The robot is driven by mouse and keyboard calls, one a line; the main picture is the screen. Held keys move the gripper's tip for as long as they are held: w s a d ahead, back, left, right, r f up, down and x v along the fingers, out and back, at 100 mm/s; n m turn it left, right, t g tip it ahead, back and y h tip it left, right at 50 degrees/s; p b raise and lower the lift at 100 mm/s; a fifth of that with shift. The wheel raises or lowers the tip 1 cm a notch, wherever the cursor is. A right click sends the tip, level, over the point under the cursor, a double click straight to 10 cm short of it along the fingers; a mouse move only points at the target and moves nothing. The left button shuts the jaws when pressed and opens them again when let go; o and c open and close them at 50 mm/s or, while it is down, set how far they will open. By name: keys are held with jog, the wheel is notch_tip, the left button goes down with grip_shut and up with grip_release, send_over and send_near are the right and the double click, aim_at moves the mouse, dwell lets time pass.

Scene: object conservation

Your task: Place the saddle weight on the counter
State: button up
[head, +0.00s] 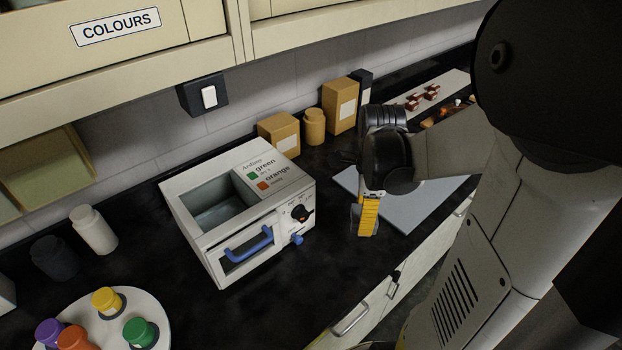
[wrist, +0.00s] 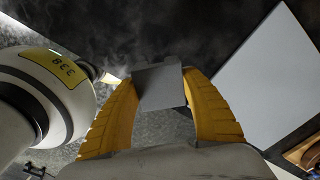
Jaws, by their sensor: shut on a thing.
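My gripper (head: 366,232) has yellow fingers and points down over the dark counter (head: 335,268). It is between the white box and the pale grey board. In the wrist view, my gripper (wrist: 160,98) is shut on a small grey block (wrist: 158,85), which I take to be the saddle weight. The block's flat face shows between the fingertips. In the head view, only a grey sliver of the weight (head: 354,217) shows beside the yellow finger. I cannot tell whether the weight touches the counter.
The white box (head: 205,255) with a blue handle stands left of my gripper. The grey board (head: 425,210) lies right of it. Ochre boxes (head: 341,107) stand along the wall. A round tray (head: 105,335) with coloured-capped jars is at front left. Bare counter lies before my gripper.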

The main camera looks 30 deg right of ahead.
jog(key=b, duration=0.4)
send_over(342, 219)
notch_tip(342, 219, down, 6)
jog(key=shift+f, duration=0.25)
jog(key=shift+f+b, duration=0.65)
jog(key=shift+f, duration=1.25)
jog(key=shift+a, duration=0.1)
jog(key=shift+f, duration=0.2)
jog(key=o, duration=1.4)
jog(key=shift+r, duration=0.1)
